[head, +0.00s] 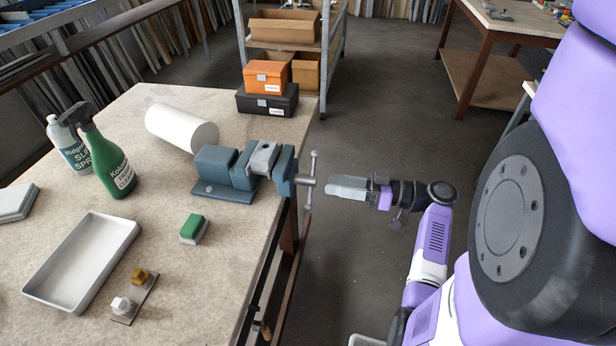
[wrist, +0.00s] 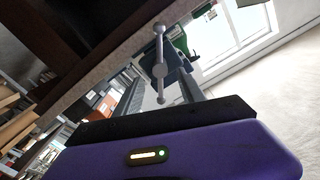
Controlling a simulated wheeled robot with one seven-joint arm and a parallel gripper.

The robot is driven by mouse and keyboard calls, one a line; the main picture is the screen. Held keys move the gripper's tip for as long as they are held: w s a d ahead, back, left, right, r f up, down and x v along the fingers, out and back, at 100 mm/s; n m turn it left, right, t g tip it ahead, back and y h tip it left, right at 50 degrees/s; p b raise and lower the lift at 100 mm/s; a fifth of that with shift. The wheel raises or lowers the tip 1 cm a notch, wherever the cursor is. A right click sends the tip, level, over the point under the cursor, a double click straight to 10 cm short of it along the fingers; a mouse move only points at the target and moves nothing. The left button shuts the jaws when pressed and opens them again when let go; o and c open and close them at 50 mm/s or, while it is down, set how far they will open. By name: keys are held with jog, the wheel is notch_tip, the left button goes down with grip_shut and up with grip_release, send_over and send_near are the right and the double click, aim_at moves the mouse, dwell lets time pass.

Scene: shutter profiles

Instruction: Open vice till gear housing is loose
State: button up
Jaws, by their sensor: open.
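The blue-grey vice (head: 222,176) is fixed at the right edge of the workbench. A light grey metal piece, apparently the gear housing (head: 263,157), sits between its jaws; whether it touches both jaws I cannot tell. The vice's T-bar handle (head: 312,181) stands roughly upright beyond the bench edge. My gripper (head: 332,187) is open, a short way right of the handle and pointing at it, apart from it. In the wrist view the handle (wrist: 159,65) shows ahead, beyond the fingers (wrist: 163,97). The housing cannot be made out there.
On the bench are a white roll (head: 181,128), a green spray bottle (head: 108,160), an empty white tray (head: 82,262), a green-topped block (head: 194,229), and orange (head: 265,76) and black (head: 267,101) boxes. A shelf rack (head: 326,60) stands behind. The floor right of the bench is open.

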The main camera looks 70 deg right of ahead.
aim_at(310, 178)
jog(key=w, duration=0.2)
jog(key=w+p, duration=0.1)
jog(key=w, duration=0.4)
jog(key=shift+w+a+p, duration=0.15)
jog(key=shift+a+p, duration=0.1)
jog(key=shift+p, duration=0.1)
grip_shut()
dwell(1.0)
